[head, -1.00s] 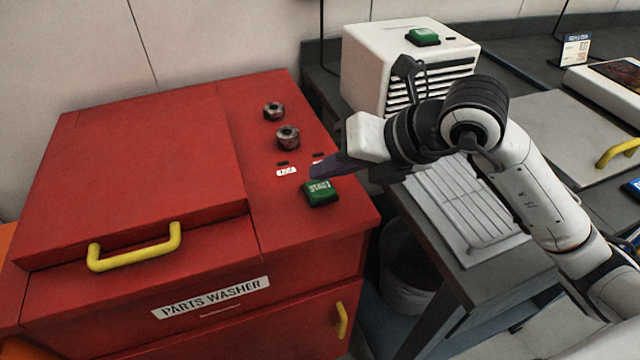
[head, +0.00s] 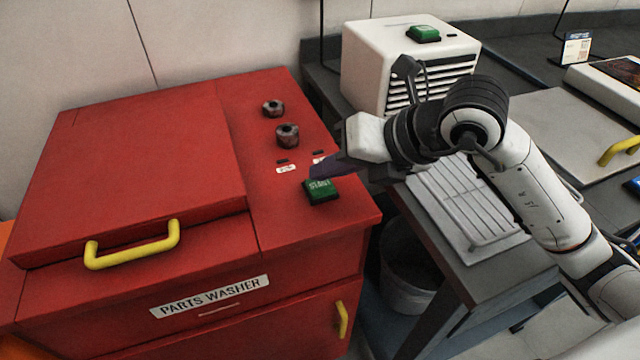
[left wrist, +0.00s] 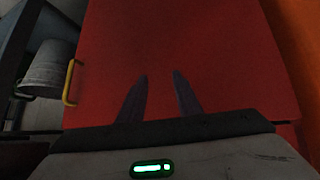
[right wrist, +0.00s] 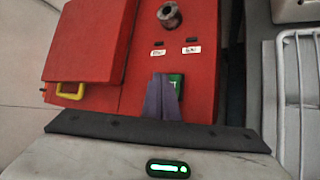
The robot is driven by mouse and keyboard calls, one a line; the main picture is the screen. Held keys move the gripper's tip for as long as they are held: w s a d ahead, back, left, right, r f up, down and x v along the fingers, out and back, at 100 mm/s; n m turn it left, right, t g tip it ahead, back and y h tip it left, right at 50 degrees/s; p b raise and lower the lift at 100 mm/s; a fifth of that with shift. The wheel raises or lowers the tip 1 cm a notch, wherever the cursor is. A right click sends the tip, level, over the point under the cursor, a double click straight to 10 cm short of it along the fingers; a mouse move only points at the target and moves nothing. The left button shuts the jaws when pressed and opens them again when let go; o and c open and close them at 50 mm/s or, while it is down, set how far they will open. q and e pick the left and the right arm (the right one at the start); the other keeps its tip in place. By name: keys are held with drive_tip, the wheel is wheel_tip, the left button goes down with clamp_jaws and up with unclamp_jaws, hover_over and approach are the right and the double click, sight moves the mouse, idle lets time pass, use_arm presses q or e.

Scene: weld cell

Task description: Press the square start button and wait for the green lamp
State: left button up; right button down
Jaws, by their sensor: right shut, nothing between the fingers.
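The square green start button (head: 321,191) is on the red parts washer's top (head: 345,218), near its right front corner. My right gripper (head: 316,171) is shut and empty, its tips at the button's back edge. In the right wrist view the shut fingers (right wrist: 162,80) partly cover the button (right wrist: 176,83); I cannot tell whether they touch it. Two small indicators, left (head: 282,162) and right (head: 318,154), look dark above white labels; no green light shows on them. My left gripper (left wrist: 160,76) is open and empty in the left wrist view, in front of a red surface.
A white vented box (head: 400,50) with another green button (head: 423,34) stands at the back. A bucket (head: 408,275) is below the bench.

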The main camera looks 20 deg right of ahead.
sight(327, 188)
drive_tip(key=shift+f+b, duration=0.5)
drive_tip(key=shift+f, duration=0.1)
idle(0.7)
drive_tip(key=shift+r, duration=0.1)
drive_tip(key=shift+r+p, duration=0.7)
drive_tip(key=shift+r, duration=0.1)
wheel_tip(327, 188, up, 5)
drive_tip(key=p, duration=0.4)
drive_tip(key=shift+r, duration=0.1)
idle(0.7)
drive_tip(key=shift+s, duration=0.1)
